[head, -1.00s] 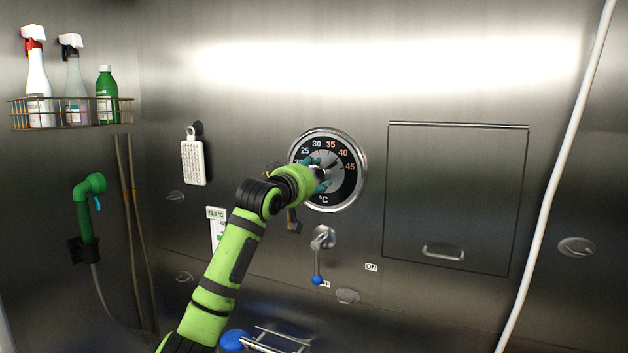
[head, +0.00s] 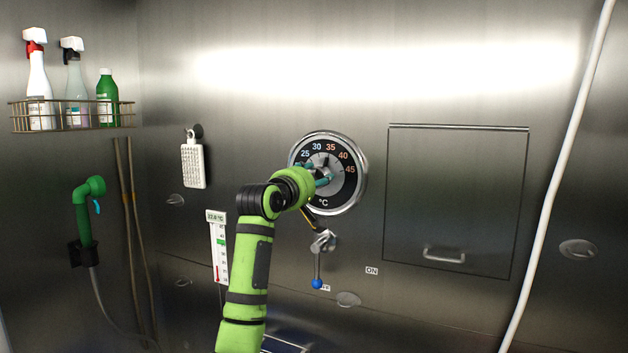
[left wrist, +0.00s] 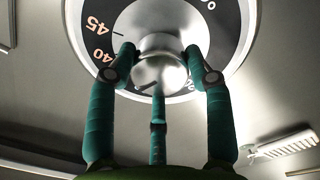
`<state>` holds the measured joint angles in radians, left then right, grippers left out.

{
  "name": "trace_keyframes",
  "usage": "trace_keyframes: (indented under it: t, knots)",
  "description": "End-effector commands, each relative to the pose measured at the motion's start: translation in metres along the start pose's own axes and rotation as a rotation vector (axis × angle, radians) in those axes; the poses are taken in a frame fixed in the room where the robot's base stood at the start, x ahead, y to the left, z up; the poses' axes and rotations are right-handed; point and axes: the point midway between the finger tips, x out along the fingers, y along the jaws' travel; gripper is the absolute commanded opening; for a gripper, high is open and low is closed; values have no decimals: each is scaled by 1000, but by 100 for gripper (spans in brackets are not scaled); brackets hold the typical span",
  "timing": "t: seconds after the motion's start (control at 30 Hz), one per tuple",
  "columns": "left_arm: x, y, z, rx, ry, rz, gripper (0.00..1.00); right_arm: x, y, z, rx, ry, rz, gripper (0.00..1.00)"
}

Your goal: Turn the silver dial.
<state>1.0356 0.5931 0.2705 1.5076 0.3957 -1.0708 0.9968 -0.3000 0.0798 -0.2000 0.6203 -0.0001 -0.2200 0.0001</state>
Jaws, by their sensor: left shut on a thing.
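The silver dial (head: 334,165) sits in the middle of a round black temperature scale (head: 346,190) with a chrome rim on the back wall. My left gripper (head: 323,174) is at the dial, its teal fingers spread around the knob and partly hiding it. In the left wrist view, the fingers of the left gripper (left wrist: 160,62) are closed on the silver dial (left wrist: 160,38), one on each side and a third below. A dark mark shows on the knob near the 40 end of the scale. My right gripper is not in view.
A lever with a blue ball (head: 317,283) hangs just below the scale, near the ON label (head: 371,267). A thermometer (head: 219,250) and a white brush (head: 193,165) are to the left. A panel with a handle (head: 443,255) is to the right, before a white hose (head: 548,200).

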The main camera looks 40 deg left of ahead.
Motion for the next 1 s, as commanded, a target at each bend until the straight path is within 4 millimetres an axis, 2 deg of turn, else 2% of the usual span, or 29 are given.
trace_keyframes:
  t: [0.47,0.5,0.53,0.87,1.0]
  knots:
    - [1,-1,2,-12,-4,-2,19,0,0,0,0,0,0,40]
    - [1,-1,2,-12,-4,-2,68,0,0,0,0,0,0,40]
    - [0,-1,2,-12,-3,-2,76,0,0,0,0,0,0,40]
    - [0,0,0,-11,-1,0,76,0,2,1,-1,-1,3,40]
    - [-7,0,0,-11,0,1,76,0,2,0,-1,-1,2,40]
